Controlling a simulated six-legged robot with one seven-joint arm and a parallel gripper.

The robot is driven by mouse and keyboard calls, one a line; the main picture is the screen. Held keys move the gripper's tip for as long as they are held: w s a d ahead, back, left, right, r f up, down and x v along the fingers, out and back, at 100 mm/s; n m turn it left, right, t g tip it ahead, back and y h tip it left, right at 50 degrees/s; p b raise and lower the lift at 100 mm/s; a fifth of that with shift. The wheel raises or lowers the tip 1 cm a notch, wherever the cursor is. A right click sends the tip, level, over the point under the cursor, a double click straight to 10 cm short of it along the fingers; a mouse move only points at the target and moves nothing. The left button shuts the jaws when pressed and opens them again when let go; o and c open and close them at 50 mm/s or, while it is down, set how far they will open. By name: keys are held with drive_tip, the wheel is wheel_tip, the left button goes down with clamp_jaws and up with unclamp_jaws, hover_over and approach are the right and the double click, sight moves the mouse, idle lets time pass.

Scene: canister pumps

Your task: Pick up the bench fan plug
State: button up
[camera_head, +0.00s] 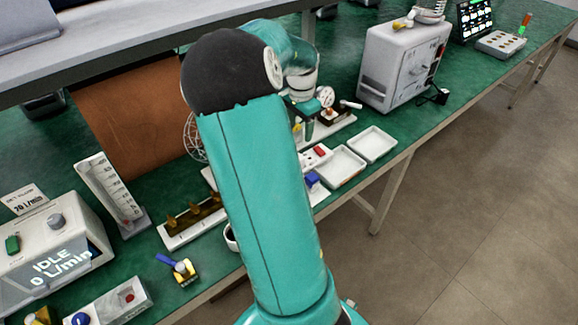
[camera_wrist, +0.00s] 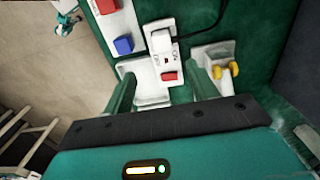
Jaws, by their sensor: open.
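A white plug (camera_wrist: 160,40) with a black cord sits in a white switched socket (camera_wrist: 168,75) with a red rocker in the wrist view. It looks like the bench fan plug. My gripper (camera_wrist: 163,78) is open, with one green finger on each side of the socket's lower part. The plug lies beyond the fingertips, and nothing is held. In the head view my arm hides much of the bench here. A socket strip with a red switch (camera_head: 319,152) shows just right of my arm, but I cannot make out the plug there. The wire fan cage (camera_head: 195,138) is partly hidden.
Two white trays (camera_head: 372,144) lie near the bench edge. A blue block (camera_wrist: 123,45) and a red block (camera_wrist: 105,6) are left of the socket. A white bracket with yellow knobs (camera_wrist: 233,69) is close on the right. A grey cabinet (camera_head: 403,62) stands farther back.

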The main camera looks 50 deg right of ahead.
sight(300, 157)
drive_tip(key=f, duration=0.8)
drive_tip(key=shift+d+f, duration=0.2)
drive_tip(key=shift+w+a+f, duration=0.1)
drive_tip(key=shift+w+f, duration=0.05)
drive_tip(key=shift+f, duration=1.2)
drive_tip(key=shift+w+a+f, duration=0.1)
drive_tip(key=shift+f, duration=1.2)
drive_tip(key=c, duration=1.1)
drive_tip(key=shift+o, duration=0.2)
